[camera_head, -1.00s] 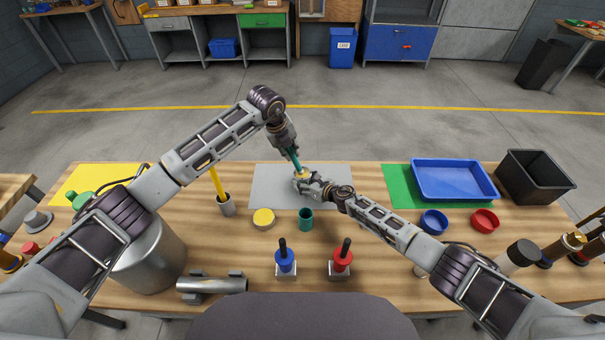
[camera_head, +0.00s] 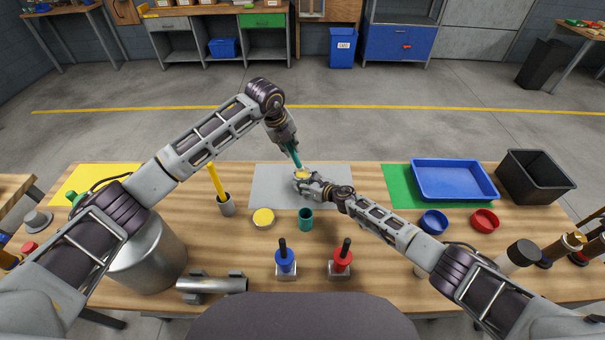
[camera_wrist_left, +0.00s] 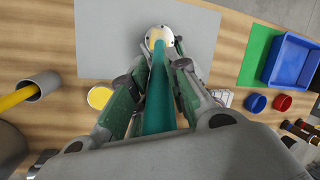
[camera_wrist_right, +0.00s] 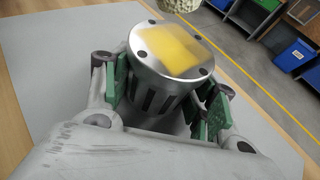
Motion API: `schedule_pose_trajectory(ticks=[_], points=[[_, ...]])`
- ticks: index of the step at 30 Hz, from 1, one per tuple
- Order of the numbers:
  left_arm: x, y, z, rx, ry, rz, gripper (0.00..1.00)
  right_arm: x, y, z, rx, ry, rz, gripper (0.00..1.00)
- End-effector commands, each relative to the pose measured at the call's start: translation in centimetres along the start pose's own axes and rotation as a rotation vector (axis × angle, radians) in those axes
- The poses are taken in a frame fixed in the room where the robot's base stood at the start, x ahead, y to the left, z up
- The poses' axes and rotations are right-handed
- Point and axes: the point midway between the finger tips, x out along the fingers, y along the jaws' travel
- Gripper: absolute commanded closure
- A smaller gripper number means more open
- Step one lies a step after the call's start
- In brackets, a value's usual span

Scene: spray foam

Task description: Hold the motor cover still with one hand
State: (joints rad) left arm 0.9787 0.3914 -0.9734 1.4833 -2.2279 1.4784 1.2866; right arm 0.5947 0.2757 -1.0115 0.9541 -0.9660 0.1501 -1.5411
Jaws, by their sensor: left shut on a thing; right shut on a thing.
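The motor cover (camera_wrist_right: 158,78) is a grey metal cylinder with slots and a round top bearing a yellow patch. In the head view it (camera_head: 304,174) stands on the grey mat. My right gripper (camera_head: 301,185) is shut around its side; in the right wrist view green finger pads flank it. My left gripper (camera_head: 292,144) is shut on a teal stick-like tool (camera_wrist_left: 160,98), which points down toward the cover's top. A pale rough round piece (camera_wrist_right: 180,4) shows above the cover in the right wrist view, apart from it. The tool hides part of the cover in the left wrist view.
The grey mat (camera_head: 265,188) has bare room around the cover. A yellow-topped disc (camera_head: 263,219), a teal cup (camera_head: 306,220) and a grey holder with a yellow stick (camera_head: 227,206) stand nearer. A blue tray (camera_head: 453,179) lies right, a large metal pot (camera_head: 150,258) left.

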Motion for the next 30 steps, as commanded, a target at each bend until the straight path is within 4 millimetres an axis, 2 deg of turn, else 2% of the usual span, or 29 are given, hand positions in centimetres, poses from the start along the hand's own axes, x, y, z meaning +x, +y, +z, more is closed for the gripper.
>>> schedule_pose_trajectory(ticks=[10, 30], points=[[-1.7, -0.6, 0.3, 0.000, 0.000, -0.001, 1.00, 0.0, 0.0, 0.1, 0.000, -0.001, 0.000, 0.73], [-1.7, -0.6, 0.4, 0.000, 0.000, 0.000, 1.00, 0.0, 0.0, 0.1, 0.000, -0.001, 0.000, 0.73]])
